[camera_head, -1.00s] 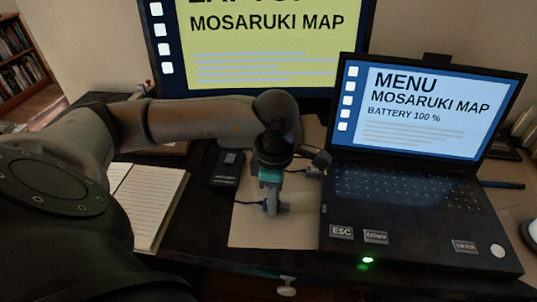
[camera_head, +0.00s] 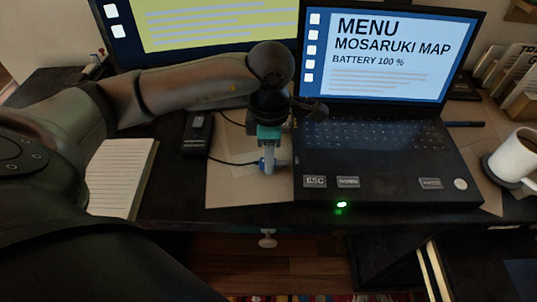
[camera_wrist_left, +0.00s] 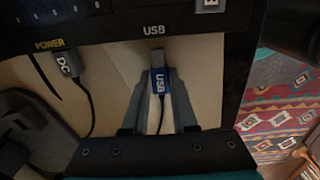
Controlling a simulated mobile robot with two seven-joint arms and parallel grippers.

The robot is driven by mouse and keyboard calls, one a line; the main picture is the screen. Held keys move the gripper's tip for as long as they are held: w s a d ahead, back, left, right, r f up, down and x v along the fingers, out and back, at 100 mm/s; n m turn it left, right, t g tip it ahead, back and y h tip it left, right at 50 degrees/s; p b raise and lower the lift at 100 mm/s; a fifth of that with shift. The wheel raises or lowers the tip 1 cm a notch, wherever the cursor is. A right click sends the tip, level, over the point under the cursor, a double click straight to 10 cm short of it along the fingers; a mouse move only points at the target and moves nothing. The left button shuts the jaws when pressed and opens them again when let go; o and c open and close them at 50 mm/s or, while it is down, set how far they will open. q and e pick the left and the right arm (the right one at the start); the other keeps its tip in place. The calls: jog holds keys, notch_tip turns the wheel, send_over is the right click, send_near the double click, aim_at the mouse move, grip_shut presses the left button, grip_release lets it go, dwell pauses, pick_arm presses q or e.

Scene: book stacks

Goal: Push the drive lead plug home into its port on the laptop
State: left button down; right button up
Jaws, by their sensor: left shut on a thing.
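The laptop (camera_head: 400,172) stands open on the desk, its screen reading MENU. My left gripper (camera_head: 268,166) is beside the laptop's left side. It is shut on the blue plug marked USB, the drive lead plug (camera_wrist_left: 158,84), which sits between the fingers (camera_wrist_left: 158,92) in the left wrist view. The plug's metal tip (camera_wrist_left: 157,57) points at the laptop edge (camera_wrist_left: 110,24) under the USB label (camera_wrist_left: 154,30). The port opening is hidden. My right gripper is not in view.
A DC plug (camera_wrist_left: 64,66) with its cable sits by the POWER label, left of the USB plug. A black box (camera_head: 197,131) with a lead lies left of my gripper. An open notebook (camera_head: 121,178) lies farther left. A white mug (camera_head: 515,158) stands at the right.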

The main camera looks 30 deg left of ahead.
aim_at(286, 163)
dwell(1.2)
pick_arm(q)
jog(key=shift+b, duration=0.35)
dwell(0.4)
jog(key=shift+w+d, duration=0.25)
jog(key=shift+d, duration=0.1)
jog(key=shift+w+d, duration=0.3)
jog(key=shift+d, duration=0.25)
jog(key=shift+w+d, duration=0.3)
jog(key=shift+d, duration=0.2)
jog(key=c, duration=0.6)
grip_release()
